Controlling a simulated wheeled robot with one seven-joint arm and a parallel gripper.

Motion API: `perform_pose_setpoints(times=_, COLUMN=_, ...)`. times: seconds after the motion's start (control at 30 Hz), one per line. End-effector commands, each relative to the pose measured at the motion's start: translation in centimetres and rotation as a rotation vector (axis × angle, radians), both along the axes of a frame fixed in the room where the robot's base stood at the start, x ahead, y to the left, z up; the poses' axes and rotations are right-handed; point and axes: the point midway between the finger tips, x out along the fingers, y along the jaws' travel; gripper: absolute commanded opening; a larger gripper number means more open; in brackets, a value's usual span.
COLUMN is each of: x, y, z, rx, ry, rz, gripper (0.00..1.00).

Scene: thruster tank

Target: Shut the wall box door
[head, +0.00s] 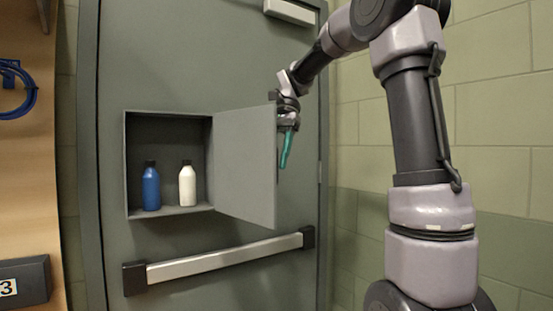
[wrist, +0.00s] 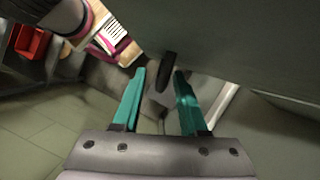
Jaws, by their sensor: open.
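The grey wall box (head: 125,165) is set into a grey door panel, and its own door (head: 245,160) stands open, swung out to the right. A blue bottle (head: 151,188) and a white bottle (head: 187,186) with dark caps stand inside. My gripper (head: 285,160) is beside the free edge of the box door, with its teal fingers pointing down. In the wrist view my gripper (wrist: 160,78) is open, and a dark handle (wrist: 168,72) on the grey door surface (wrist: 240,45) shows between the fingertips. I cannot tell whether the fingers touch it.
A silver push bar (head: 225,260) crosses the large panel below the box. A block wall (head: 500,130) is at the right. A blue coil (head: 18,100) hangs at the left. A red bin (wrist: 32,42) and shelf items show in the wrist view.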

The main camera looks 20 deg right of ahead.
Motion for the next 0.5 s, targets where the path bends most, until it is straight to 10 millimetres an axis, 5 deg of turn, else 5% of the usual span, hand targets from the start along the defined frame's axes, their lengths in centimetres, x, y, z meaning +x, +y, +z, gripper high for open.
perform_pose_setpoints(times=0.13, x=0.00, y=0.00, z=0.02, rx=0.000, ry=0.000, rz=0.000, gripper=0.42)
perform_pose_setpoints(times=0.23, x=0.00, y=0.00, z=0.03, rx=0.000, ry=0.000, rz=0.000, gripper=0.04)
perform_pose_setpoints(times=0.27, x=0.00, y=0.00, z=0.03, rx=0.000, ry=0.000, rz=0.000, gripper=0.00)
perform_pose_setpoints(times=0.5, x=0.00, y=0.00, z=0.04, rx=0.000, ry=0.000, rz=0.000, gripper=0.00)
